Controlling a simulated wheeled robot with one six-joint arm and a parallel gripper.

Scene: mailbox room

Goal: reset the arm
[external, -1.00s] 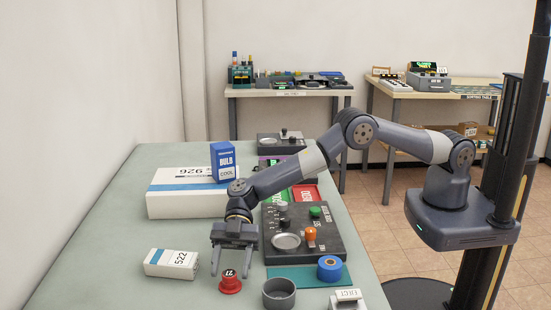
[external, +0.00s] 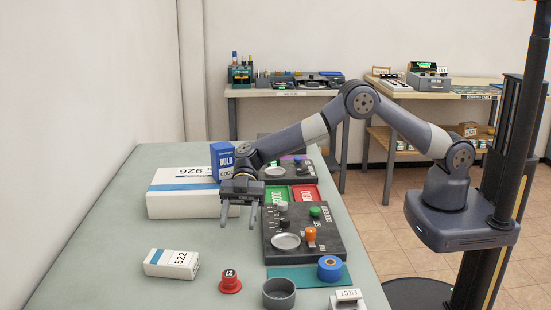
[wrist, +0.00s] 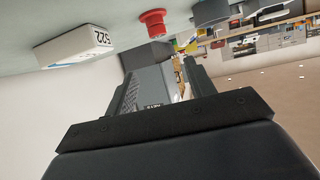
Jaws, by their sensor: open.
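My gripper (external: 238,218) is open and empty in the external view. It hangs above the table, in front of the large white box marked 926 (external: 180,205) and left of the dark control panel (external: 335,240). Its two fingers, apart, also show in the wrist view (wrist: 165,75). My arm is bent, with its elbow raised high. The red knob-like piece marked 21 (external: 230,281) stands on the table nearer the camera, clear of the fingers; it also shows in the wrist view (wrist: 153,20).
A small white box marked 522 (external: 171,264), a grey cup (external: 279,294) and a blue roll (external: 329,267) on a green mat (external: 290,280) are at the front. The table's left front is bare.

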